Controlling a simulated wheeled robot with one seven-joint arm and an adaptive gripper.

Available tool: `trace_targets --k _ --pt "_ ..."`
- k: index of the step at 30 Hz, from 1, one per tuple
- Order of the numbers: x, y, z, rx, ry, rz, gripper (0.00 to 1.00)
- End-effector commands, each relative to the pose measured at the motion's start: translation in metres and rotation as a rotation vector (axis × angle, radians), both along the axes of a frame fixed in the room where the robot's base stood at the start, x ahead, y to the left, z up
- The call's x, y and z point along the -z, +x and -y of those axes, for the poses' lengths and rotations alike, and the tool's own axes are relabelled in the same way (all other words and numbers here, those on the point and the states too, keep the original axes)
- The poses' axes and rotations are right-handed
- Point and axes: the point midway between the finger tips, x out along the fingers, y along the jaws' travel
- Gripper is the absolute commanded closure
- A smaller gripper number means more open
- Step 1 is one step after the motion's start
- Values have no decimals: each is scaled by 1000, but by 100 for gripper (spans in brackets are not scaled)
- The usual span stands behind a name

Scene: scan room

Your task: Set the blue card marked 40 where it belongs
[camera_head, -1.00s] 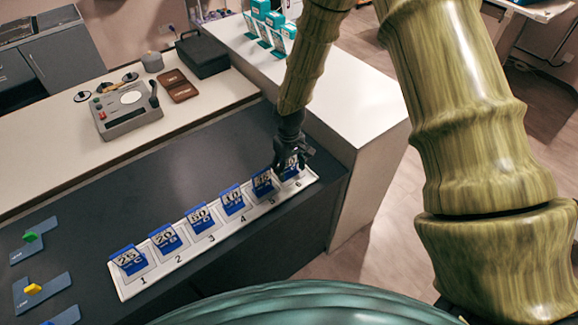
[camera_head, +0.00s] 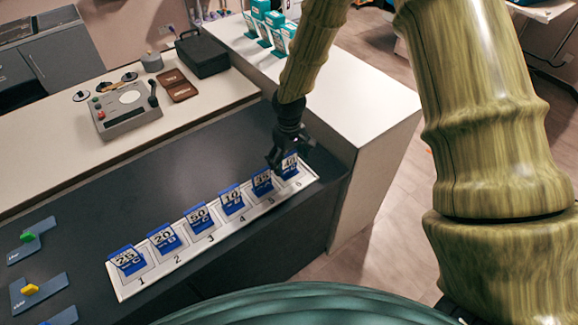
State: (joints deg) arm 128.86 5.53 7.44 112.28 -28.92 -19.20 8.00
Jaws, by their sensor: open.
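A white tray (camera_head: 124,292) with numbered places 1 to 6 lies on the dark counter and holds a row of blue cards. The card in place 6 (camera_head: 289,168) seems to read 40, but the print is small. It stands upright in line with the others. My gripper (camera_head: 275,163) is open and empty, just behind and left of that card, above the card in place 5 (camera_head: 262,182). Whether a fingertip touches a card cannot be told. The card in place 4 (camera_head: 232,200) seems to read 10.
Cards in places 1 (camera_head: 128,260), 2 (camera_head: 164,239) and 3 (camera_head: 199,217) fill the left of the tray. Blue holders with a green piece (camera_head: 27,237) and a yellow piece (camera_head: 30,290) lie at far left. The dark counter (camera_head: 130,205) behind the tray is clear.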

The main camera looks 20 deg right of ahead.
Motion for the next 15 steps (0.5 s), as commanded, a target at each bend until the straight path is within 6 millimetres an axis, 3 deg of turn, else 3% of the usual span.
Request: trace_targets --k 15 --pt "-64 0 0 0 1 1 12"
